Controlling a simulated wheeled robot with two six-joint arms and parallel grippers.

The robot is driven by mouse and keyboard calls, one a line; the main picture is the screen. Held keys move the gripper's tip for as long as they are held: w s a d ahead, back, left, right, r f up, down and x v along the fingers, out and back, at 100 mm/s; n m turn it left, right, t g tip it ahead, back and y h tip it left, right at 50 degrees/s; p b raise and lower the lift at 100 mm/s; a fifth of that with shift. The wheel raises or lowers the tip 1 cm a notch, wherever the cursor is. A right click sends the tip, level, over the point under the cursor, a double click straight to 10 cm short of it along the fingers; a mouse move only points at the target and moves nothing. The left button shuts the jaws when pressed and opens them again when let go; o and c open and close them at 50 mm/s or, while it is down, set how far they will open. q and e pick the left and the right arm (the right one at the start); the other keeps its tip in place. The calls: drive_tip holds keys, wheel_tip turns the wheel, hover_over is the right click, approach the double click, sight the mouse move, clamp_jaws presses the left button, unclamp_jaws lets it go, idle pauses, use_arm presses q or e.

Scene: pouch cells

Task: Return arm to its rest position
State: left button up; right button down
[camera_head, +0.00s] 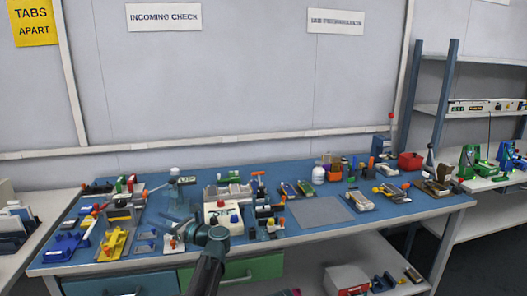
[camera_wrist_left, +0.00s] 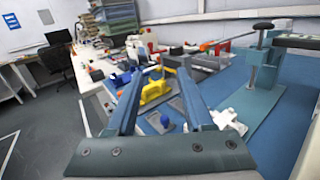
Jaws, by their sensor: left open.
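My left arm rises from the bottom middle of the head view, and its left gripper (camera_head: 188,226) is over the front part of the blue workbench (camera_head: 270,240). In the left wrist view the two fingers of the left gripper (camera_wrist_left: 159,76) stand wide apart with nothing held between them. The yellow fixture is also on the left of the bench in the head view (camera_head: 113,243). My right gripper is not in view.
A grey mat (camera_head: 319,212) lies bare at mid-bench. Small fixtures crowd the bench's left side. A red bin (camera_head: 410,161) is at the back right. A shelf rack (camera_head: 465,110) stands at right.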

use_arm(q)
drive_tip(key=w+d+r+m+t+h, duration=0.2)
drive_tip(key=w+d+m+t+h, duration=0.15)
drive_tip(key=d+m+t, duration=0.35)
drive_tip(key=w+d+r+m+t+h, duration=0.25)
drive_tip(key=m+t+h, duration=0.2)
drive_tip(key=m, duration=0.55)
drive_tip(key=s+d+f+m+g+h, duration=0.3)
drive_tip(key=d+f+m+h, duration=0.75)
drive_tip(key=m, duration=0.75)
drive_tip(key=s+d+f+m+g+h, duration=0.2)
drive_tip(key=s+f+m+g, duration=0.7)
drive_tip(key=s+f, duration=0.35)
drive_tip(key=s+a+f+m+g+y, duration=0.2)
drive_tip(key=s+a+g, duration=0.1)
drive_tip(key=s, duration=0.5)
drive_tip(key=s+a+f+m+g+y, duration=0.2)
drive_tip(key=s+a+m+g, duration=0.1)
drive_tip(key=s, duration=0.5)
drive_tip(key=s+d+m, duration=0.4)
drive_tip(key=s+d, duration=0.1)
drive_tip(key=d, duration=0.6)
wheel_tip(320, 180, up, 17)
drive_tip(key=p, duration=1.7)
drive_tip(key=shift+g+y, duration=0.35)
drive_tip(key=shift+g, duration=0.1)
